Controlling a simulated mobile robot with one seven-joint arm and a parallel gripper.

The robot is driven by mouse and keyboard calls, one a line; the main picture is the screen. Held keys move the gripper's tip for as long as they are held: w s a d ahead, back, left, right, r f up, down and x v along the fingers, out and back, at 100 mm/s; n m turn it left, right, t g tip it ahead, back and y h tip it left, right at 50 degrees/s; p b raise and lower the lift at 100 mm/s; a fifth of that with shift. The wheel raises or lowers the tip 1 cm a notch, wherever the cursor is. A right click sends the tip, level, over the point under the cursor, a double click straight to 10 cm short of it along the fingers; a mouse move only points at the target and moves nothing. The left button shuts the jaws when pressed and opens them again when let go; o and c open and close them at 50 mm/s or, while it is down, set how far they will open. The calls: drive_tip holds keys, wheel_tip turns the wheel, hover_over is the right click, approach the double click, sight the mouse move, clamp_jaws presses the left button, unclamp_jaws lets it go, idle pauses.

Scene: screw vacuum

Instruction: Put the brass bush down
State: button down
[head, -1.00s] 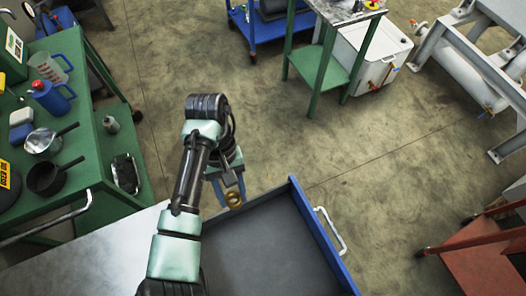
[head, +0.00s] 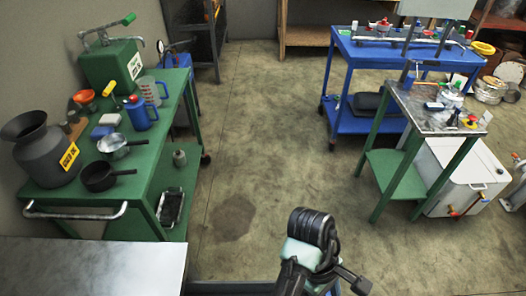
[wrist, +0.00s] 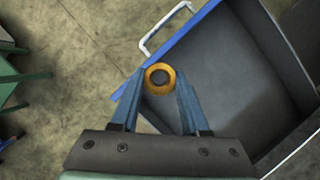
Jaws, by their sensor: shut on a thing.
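The brass bush (wrist: 160,90) is a golden ring with a dark centre. In the wrist view it sits between the two blue fingertips of my gripper (wrist: 160,84), which is shut on it. Bush and fingers appear over the grey-floored blue tray (wrist: 250,65), close to its blue rim (wrist: 185,40). I cannot tell the height above the tray floor. In the head view only part of my arm shows at the bottom; the bush is out of that view.
A white handle (wrist: 150,42) runs outside the tray rim. In the head view, a green cart (head: 150,140) with cans, pans and jugs stands left. A bare grey worktop (head: 95,265) is at the lower left. A green-legged table (head: 440,105) and blue cart (head: 365,122) stand right. Open floor lies between.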

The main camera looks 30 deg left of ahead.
drive_tip(key=s+a+f+n+t+b, duration=0.3)
drive_tip(key=s+a+f+n+b, duration=0.1)
drive_tip(key=s+a+f+n, duration=0.5)
drive_tip(key=shift+n+y, duration=0.3)
drive_tip(key=f, duration=0.6)
drive_tip(key=f+b, duration=0.1)
drive_tip(key=f, duration=0.2)
drive_tip(key=shift+s+a+f, duration=0.1)
drive_tip(key=shift+a, duration=0.2)
drive_tip(key=shift+f, duration=0.15)
drive_tip(key=shift+c, duration=2)
unclamp_jaws()
